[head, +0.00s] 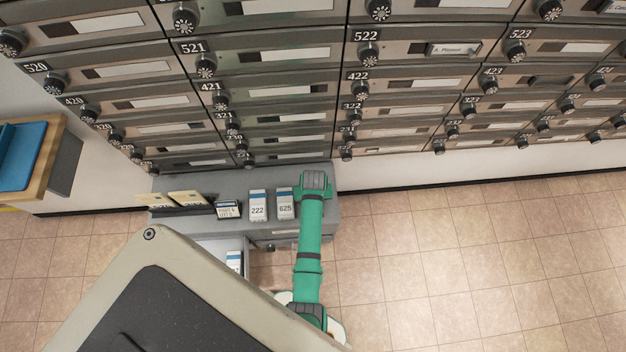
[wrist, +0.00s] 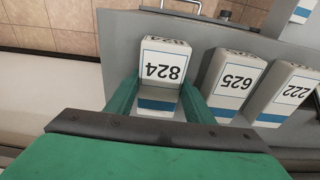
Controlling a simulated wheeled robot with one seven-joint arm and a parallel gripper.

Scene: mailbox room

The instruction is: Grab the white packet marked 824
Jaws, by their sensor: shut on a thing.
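The white packet marked 824 (wrist: 163,68) stands upright on the grey cabinet top, its number upside down in the wrist view. It has a blue band low on its face. My green gripper (wrist: 158,98) is shut on it, with one finger on each side. In the head view my gripper (head: 314,185) is at the right end of the cabinet top, and my arm hides the packet there. Whether the packet touches the surface I cannot tell.
The grey cabinet (head: 185,222) stands below a wall of mailboxes (head: 270,92). Tiled floor (head: 450,260) is clear at right.

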